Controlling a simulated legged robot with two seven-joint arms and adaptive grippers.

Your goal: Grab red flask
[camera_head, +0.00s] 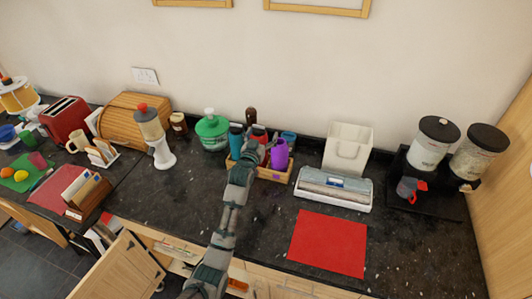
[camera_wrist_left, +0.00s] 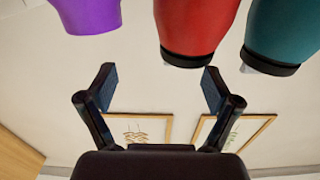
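The red flask (camera_head: 259,132) stands in a wooden crate (camera_head: 273,175) on the dark counter, between a teal flask (camera_head: 236,140) and a purple flask (camera_head: 280,154). My left gripper (camera_head: 250,152) is in front of it and hides its lower part. In the left wrist view, the picture is upside down and the red flask (camera_wrist_left: 194,28) hangs at the top, with the purple flask (camera_wrist_left: 88,14) to its left and the teal flask (camera_wrist_left: 283,35) to its right. There my left gripper (camera_wrist_left: 158,88) has its fingers spread with nothing between them. My right gripper does not show.
A green jar (camera_head: 212,132) stands left of the crate. A white bin (camera_head: 347,150) and a grey-white tray (camera_head: 333,189) stand to the right. A red mat (camera_head: 328,243) lies in front. The counter left of my forearm is fairly clear.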

